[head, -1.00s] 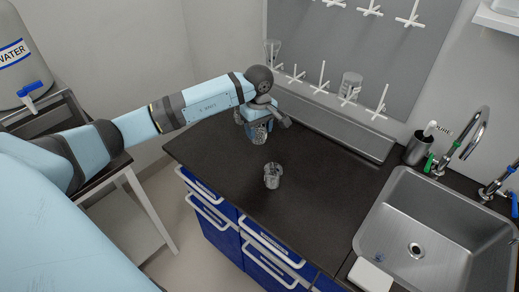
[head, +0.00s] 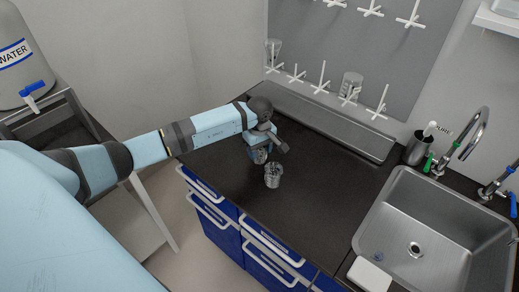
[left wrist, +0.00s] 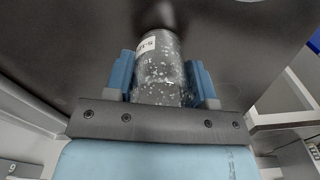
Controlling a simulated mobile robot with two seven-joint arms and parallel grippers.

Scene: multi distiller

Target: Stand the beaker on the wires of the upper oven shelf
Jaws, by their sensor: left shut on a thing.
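My left gripper (head: 261,156) hangs over the black counter near its left end and is shut on a beaker. In the left wrist view, the held beaker (left wrist: 160,72) is a clear, speckled cylinder with a white label, between the two blue fingers (left wrist: 161,84). In the head view it is partly hidden by the gripper. No oven or wire shelf shows in these frames. My right gripper is not in view.
A steel sink (head: 400,245) with taps is at the right. A drying rack (head: 345,60) with pegs and glassware stands behind the counter. A water tank (head: 22,60) stands at the far left. The middle of the black counter (head: 320,205) is clear.

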